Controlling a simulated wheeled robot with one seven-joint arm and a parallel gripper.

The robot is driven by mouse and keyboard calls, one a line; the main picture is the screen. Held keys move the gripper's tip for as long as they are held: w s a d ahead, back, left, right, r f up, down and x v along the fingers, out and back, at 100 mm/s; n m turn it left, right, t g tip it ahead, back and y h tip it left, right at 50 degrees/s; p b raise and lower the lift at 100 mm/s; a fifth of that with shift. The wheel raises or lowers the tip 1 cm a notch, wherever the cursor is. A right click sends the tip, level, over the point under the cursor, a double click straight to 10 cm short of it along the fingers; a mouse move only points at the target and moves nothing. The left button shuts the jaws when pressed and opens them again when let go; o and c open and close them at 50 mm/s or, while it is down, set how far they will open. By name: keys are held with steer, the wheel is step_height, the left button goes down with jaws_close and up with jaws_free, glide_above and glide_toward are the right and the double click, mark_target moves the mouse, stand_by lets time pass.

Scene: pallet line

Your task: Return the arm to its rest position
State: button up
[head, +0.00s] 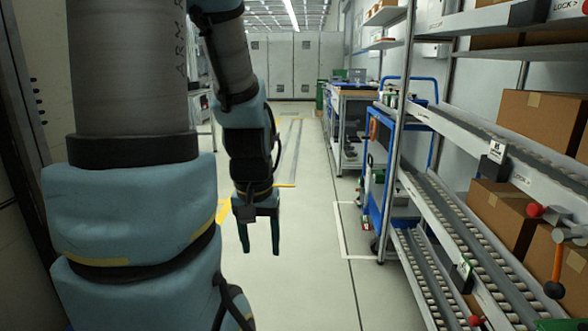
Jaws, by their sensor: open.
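My arm hangs at the left of the head view, with thick grey and blue links close to the camera. My gripper (260,237) points downward over the open floor, left of the picture's middle. Its two dark teal fingers are apart, with nothing between them. It is clear of the rack and touches nothing that I can see.
A roller rack (478,262) with cardboard boxes (541,119) fills the right side. A blue cart (376,180) and a workbench (340,125) stand behind it. Grey cabinets (293,62) close the far end. The floor aisle (310,220) between is clear.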

step_height(320, 180, up, 21)
steer(key=p, duration=1.9)
steer(key=shift+c, duration=0.2)
